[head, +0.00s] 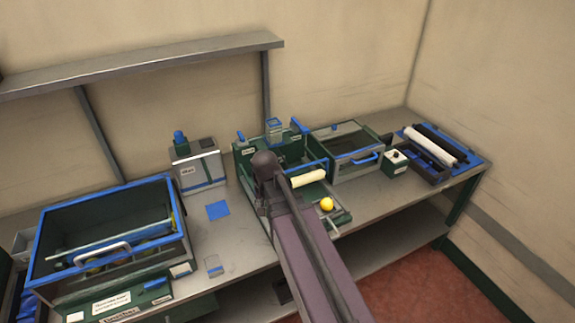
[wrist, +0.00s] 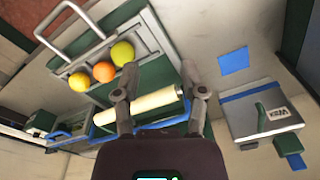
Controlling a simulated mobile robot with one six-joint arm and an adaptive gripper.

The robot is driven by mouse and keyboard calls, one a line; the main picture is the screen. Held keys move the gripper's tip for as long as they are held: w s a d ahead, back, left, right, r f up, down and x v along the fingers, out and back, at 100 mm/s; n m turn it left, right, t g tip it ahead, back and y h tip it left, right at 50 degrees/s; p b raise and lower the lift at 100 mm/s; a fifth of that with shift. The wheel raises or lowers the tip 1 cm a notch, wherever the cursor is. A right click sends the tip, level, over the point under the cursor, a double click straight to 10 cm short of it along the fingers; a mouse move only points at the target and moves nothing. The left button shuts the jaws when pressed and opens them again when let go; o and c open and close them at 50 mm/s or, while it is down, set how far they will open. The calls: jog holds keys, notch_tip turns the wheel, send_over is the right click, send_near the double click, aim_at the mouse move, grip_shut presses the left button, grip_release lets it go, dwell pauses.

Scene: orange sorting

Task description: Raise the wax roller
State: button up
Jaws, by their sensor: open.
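A cream roller, which appears to be the wax roller (head: 308,178), lies across the front of a green and blue station in the head view. In the wrist view the cream roller (wrist: 157,100) lies slightly tilted in the picture, beyond my fingers. My gripper (wrist: 159,78) is open, with nothing seen held between its fingers. The left finger crosses in front of the roller and the right finger is by its right end. I cannot tell whether they touch it. In the head view my arm hides the gripper and part of the station.
Yellow (wrist: 79,82), orange (wrist: 103,72) and yellow-green balls (wrist: 122,53) sit in a row beside the roller. A blue-rimmed bin (head: 50,232) stands at left, a grey box (head: 198,168) behind. A clear-topped box (head: 345,150) and a white roller (head: 430,145) are at right.

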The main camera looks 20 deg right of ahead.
jog(key=w+d+r+m+p, duration=0.4)
jog(key=w+d+m, duration=0.2)
jog(key=w+d, duration=0.1)
jog(key=w+d+r+m+t+p, duration=0.1)
jog(key=w+d+r+m+p, duration=0.3)
jog(key=w+d, duration=0.4)
jog(key=w+r+m, duration=0.1)
jog(key=m, duration=0.1)
jog(key=shift+d+r+m+t, duration=0.15)
jog(key=shift+d+m+t, duration=0.15)
jog(key=shift+m, duration=0.1)
jog(key=w+f+b, duration=0.1)
jog(key=f+b, duration=0.8)
jog(key=w+f+b, duration=0.1)
jog(key=f+b, duration=0.3)
jog(key=shift+w+a+f+b, duration=0.15)
jog(key=shift+w+f+b, duration=0.1)
jog(key=shift+w+b, duration=0.1)
grip_shut()
jog(key=shift+a, duration=0.1)
